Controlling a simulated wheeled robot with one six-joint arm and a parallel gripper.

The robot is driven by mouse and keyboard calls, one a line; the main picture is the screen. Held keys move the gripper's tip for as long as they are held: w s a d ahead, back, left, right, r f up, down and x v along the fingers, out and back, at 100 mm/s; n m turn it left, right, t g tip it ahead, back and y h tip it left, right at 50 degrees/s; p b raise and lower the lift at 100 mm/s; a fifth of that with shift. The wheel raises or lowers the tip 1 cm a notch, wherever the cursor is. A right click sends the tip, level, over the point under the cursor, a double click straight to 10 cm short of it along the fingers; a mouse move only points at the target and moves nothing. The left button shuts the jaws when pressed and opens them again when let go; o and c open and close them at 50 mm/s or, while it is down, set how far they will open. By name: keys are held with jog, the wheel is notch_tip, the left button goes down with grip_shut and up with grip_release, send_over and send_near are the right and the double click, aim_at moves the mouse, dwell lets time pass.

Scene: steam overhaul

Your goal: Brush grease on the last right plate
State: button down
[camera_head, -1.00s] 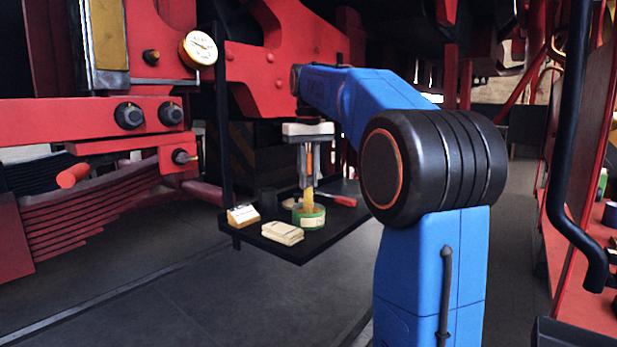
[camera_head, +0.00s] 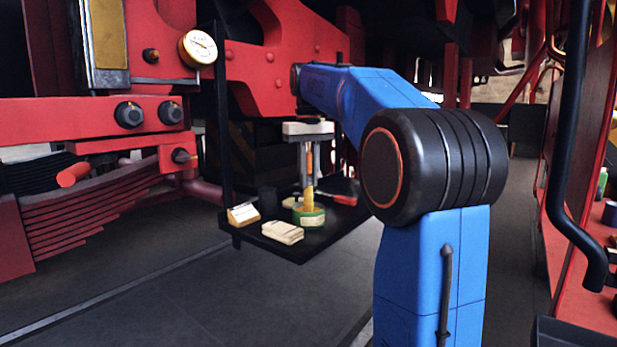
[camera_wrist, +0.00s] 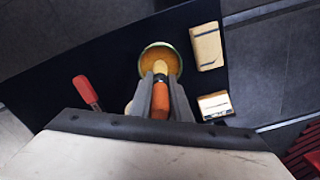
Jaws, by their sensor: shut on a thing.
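My gripper (camera_head: 308,162) points down over a black shelf and is shut on a brush with an orange handle (camera_wrist: 160,102) and yellowish bristles (camera_head: 308,197). The brush is upright, with its bristle end at the mouth of a green grease tin (camera_head: 312,222). In the wrist view the tin (camera_wrist: 146,53) is round with an amber inside, and the brush tip overlaps its near side. I cannot tell how deep the bristles reach. I cannot make out the last right plate for certain in either view.
A red-handled tool (camera_wrist: 87,92) lies beside the tin. Red frame parts and a gauge (camera_head: 198,48) rise behind and left.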

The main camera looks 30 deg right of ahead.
jog(key=shift+r, duration=3.45)
